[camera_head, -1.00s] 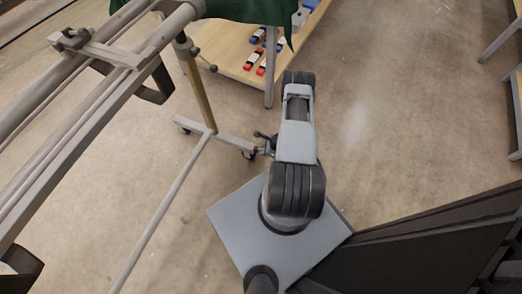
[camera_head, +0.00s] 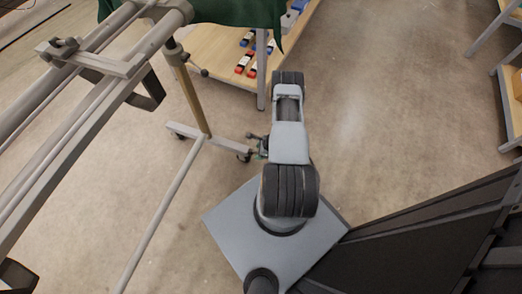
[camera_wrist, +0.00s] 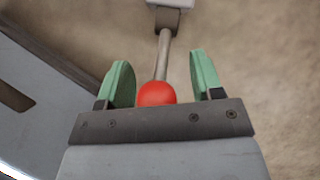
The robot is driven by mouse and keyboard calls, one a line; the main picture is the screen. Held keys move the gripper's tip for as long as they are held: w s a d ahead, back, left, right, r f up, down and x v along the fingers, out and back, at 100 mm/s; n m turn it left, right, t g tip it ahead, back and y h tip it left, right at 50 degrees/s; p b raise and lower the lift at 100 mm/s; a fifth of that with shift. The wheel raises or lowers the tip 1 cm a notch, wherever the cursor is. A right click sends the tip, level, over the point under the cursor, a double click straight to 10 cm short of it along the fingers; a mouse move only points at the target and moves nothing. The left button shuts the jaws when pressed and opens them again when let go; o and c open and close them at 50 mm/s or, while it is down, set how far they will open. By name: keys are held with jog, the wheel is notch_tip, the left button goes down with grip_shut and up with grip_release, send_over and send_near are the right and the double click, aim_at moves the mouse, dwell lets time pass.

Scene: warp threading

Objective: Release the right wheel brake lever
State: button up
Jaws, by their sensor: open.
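The brake lever shows in the wrist view as a grey rod (camera_wrist: 163,55) with a red ball knob (camera_wrist: 156,93). In the head view, the right wheel (camera_head: 243,157) is at the end of the loom's foot bar. The gripper's end shows there only as a small part, mostly hidden by my arm; the knob cannot be made out.
The loom frame (camera_head: 95,105) fills the left, with a post (camera_head: 190,95) down to the wheeled foot. A wooden table (camera_head: 222,70) with red and blue items and a green cloth (camera_head: 240,12) stands behind. Open floor (camera_head: 400,110) lies to the right.

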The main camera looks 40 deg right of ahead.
jog(key=shift+r, duration=0.15)
jog(key=p+v, duration=0.4)
jog(key=v, duration=0.9)
jog(key=shift+r+p, duration=0.25)
jog(key=shift+p, duration=0.05)
